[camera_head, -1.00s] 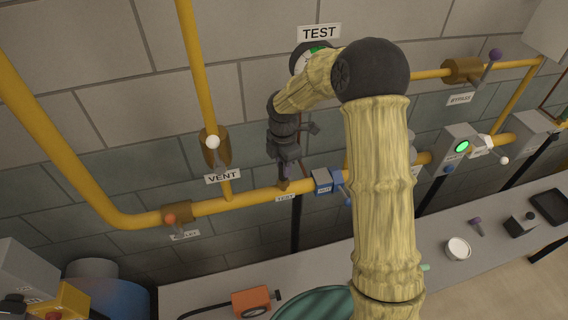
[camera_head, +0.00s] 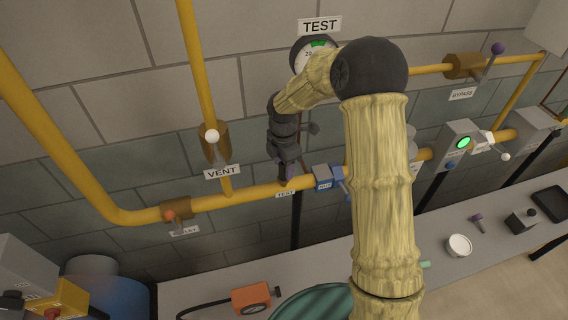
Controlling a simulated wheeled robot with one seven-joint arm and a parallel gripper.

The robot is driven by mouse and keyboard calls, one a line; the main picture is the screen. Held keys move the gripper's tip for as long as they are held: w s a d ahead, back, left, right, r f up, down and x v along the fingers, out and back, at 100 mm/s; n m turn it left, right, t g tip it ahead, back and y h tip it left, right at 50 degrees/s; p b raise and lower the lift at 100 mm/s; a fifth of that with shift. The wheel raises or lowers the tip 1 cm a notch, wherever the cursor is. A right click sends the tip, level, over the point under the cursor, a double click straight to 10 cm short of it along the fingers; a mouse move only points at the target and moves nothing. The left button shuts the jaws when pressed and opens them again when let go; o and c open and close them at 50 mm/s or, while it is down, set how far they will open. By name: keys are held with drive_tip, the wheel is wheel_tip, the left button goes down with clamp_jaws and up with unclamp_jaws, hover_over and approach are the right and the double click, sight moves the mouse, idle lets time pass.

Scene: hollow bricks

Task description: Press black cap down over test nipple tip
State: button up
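The test nipple (camera_head: 284,182) sits on the yellow horizontal pipe, just above a small white label (camera_head: 285,194) reading TEST. My gripper (camera_head: 285,165) points down right over the nipple, at or very near its tip. A dark piece shows between the gripper and the pipe; I cannot tell cap from nipple there. The black cap is not clearly distinguishable from my dark gripper. The finger gap is too small and dark to tell whether it is open or shut.
A pressure gauge (camera_head: 313,54) is behind my arm under a TEST sign (camera_head: 319,25). A blue valve (camera_head: 323,178) is close right of the nipple. The vent valve (camera_head: 213,142) is to the left. An orange device (camera_head: 251,298) and a white cup (camera_head: 459,246) are on the bench (camera_head: 220,285).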

drive_tip(key=shift+r, duration=0.1)
drive_tip(key=shift+w+r, duration=0.15)
drive_tip(key=shift+r, duration=0.1)
wheel_tip(320, 180, up, 17)
drive_tip(key=b, duration=0.3)
drive_tip(key=shift+f, duration=0.15)
idle(0.9)
